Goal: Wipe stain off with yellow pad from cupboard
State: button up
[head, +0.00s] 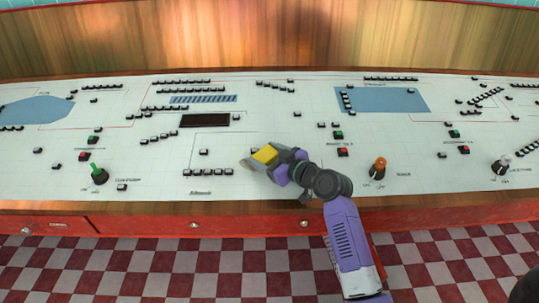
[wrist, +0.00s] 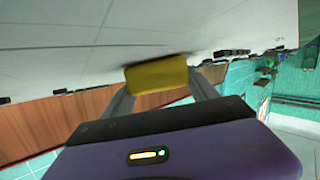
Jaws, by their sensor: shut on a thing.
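My gripper (head: 266,156) is over the middle of the white control panel (head: 270,195). It is shut on the yellow pad (head: 265,153), and its two grey fingers clasp the pad's sides in the wrist view, where the pad (wrist: 157,80) shows again. The pad's far edge is at the panel surface with a dark shadow along it. It looks touching or very close; I cannot tell which. I cannot make out a stain; the surface under the pad and gripper is hidden. The cupboard cannot be told apart here, though red fronts with knobs (head: 165,222) run below the panel.
Small black buttons lie in rows across the panel. A green-topped knob (head: 98,174) stands at left and an orange-topped knob (head: 377,169) to the right of my gripper. A wooden backboard (head: 270,40) rises behind. The checkered floor (head: 200,265) in front looks clear.

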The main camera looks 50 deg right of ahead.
aim_at(240, 163)
jog(key=shift+w+a+f+p, duration=0.1)
jog(key=shift+w+a+p, duration=0.05)
jog(key=shift+w+a, duration=0.75)
jog(key=shift+w+a+p, duration=0.1)
jog(key=shift+w+a, duration=0.65)
jog(key=shift+w, duration=0.4)
jog(key=shift+w+a+f+p, duration=0.1)
jog(key=shift+w+a+p, duration=0.05)
jog(key=shift+w+a, duration=0.75)
jog(key=shift+w+d+r, duration=0.1)
jog(key=shift+w+d, duration=0.15)
jog(key=shift+d, duration=0.1)
jog(key=shift+s+d+b, duration=0.9)
jog(key=shift+s+d, duration=0.25)
jog(key=shift+s, duration=0.35)
jog(key=shift+s+d+b, duration=0.85)
jog(key=shift+s+d, duration=0.3)
jog(key=shift+s, duration=0.3)
jog(key=shift+s+d+b, duration=0.35)
jog(key=shift+s+d, duration=0.4)
jog(key=shift+s, duration=0.2)
jog(key=shift+s+d+b, duration=0.3)
jog(key=shift+s+d, duration=0.4)
jog(key=shift+s, duration=0.2)
